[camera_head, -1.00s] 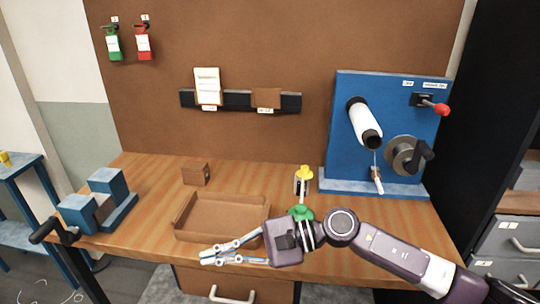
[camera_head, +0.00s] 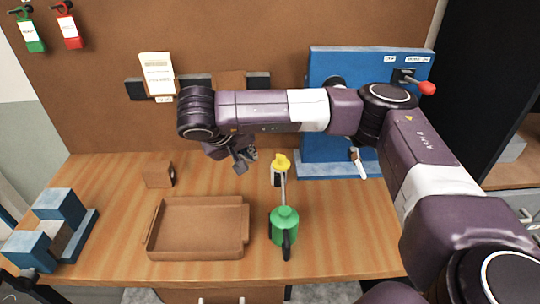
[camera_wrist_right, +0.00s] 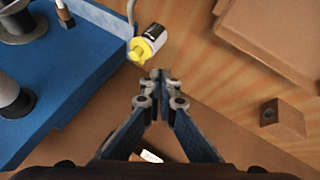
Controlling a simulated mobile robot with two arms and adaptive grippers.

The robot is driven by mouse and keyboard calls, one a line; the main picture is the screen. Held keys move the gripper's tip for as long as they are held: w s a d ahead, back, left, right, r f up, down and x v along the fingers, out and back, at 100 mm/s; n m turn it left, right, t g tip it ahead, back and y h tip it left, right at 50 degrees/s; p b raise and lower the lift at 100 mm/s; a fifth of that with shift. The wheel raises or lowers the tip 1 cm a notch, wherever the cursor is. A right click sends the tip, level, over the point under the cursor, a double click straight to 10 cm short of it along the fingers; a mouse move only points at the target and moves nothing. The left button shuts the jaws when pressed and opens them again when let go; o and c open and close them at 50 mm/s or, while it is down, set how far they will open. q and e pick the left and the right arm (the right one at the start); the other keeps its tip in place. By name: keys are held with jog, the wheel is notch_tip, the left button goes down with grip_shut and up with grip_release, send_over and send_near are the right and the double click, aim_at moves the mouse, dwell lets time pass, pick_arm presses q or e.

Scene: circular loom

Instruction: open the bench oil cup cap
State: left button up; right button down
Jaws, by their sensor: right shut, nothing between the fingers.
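The bench oil cup (camera_head: 276,177) is a small white and black cylinder with a yellow cap (camera_head: 281,162). It stands on the workbench behind the green oil can. In the right wrist view the cup (camera_wrist_right: 154,38) shows from above, with the yellow cap (camera_wrist_right: 138,49) on it. My right gripper (camera_head: 246,158) is to the left of the cup in the head view, apart from it. In the right wrist view its fingertips (camera_wrist_right: 158,76) are together and empty, just below the cup in the picture. My left gripper is not in view.
A green oil can (camera_head: 285,226) with a thin spout stands in front of the cup. A cardboard tray (camera_head: 246,226) lies to its left, with a small brown block (camera_head: 159,174) behind. The blue machine (camera_head: 320,66) stands at the back right, partly hidden by my arm.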

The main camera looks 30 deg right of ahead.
jog(key=p, duration=0.3)
send_near(275, 163)
notch_tip(275, 163, down, 3)
jog(key=w+a, duration=0.2)
jog(key=d+p, duration=0.1)
jog(key=d, duration=0.1)
jog(key=d+f+p, duration=0.1)
jog(key=d, duration=0.1)
jog(key=shift+s+d, duration=0.2)
jog(key=shift+d, duration=0.05)
jog(key=shift+d+f, duration=0.1)
jog(key=shift+w, duration=0.1)
